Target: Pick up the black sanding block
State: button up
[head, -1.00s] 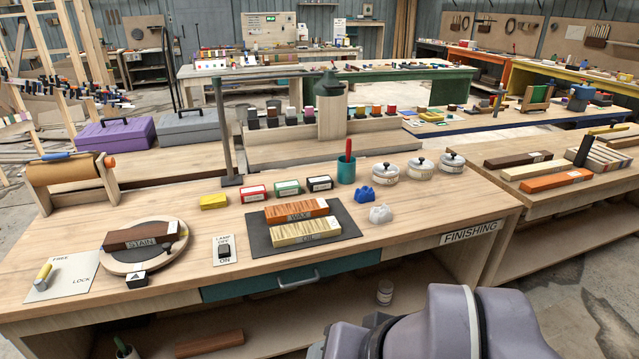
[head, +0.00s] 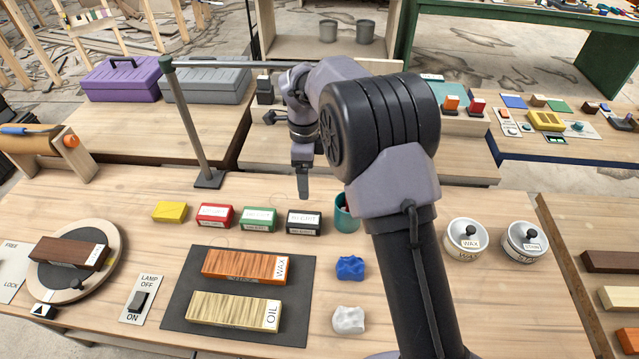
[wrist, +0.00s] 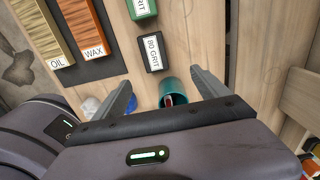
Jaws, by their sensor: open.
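The black sanding block (head: 304,221) lies on the bench at the right end of a row of blocks, with a white label on it. It also shows in the wrist view (wrist: 151,52), labelled 80 GRIT, ahead of my fingers. My gripper (head: 303,188) hangs above the bench just behind the block in the head view. In the wrist view my gripper (wrist: 166,88) is open and empty, its two fingers spread. The block is apart from both fingers.
A teal cup (head: 345,213) stands right beside the block, partly behind my arm. A green block (head: 259,219) lies to its left, then red (head: 215,216) and yellow ones (head: 170,212). A dark mat (head: 180,309) with WAX and OIL wood pieces lies in front.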

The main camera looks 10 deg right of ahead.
jog(key=b, duration=0.4)
send_over(304, 219)
notch_tip(304, 219, down, 11)
jog(key=shift+w+d+f, duration=0.1)
jog(key=shift+w+f, duration=0.05)
jog(key=f+b, duration=0.2)
jog(key=f, duration=0.4)
jog(key=shift+a+b, duration=0.2)
jog(key=shift+b, duration=0.15)
jog(key=shift+r, duration=0.15)
jog(key=shift+c, duration=1.2)
jog(key=c, duration=1.4)
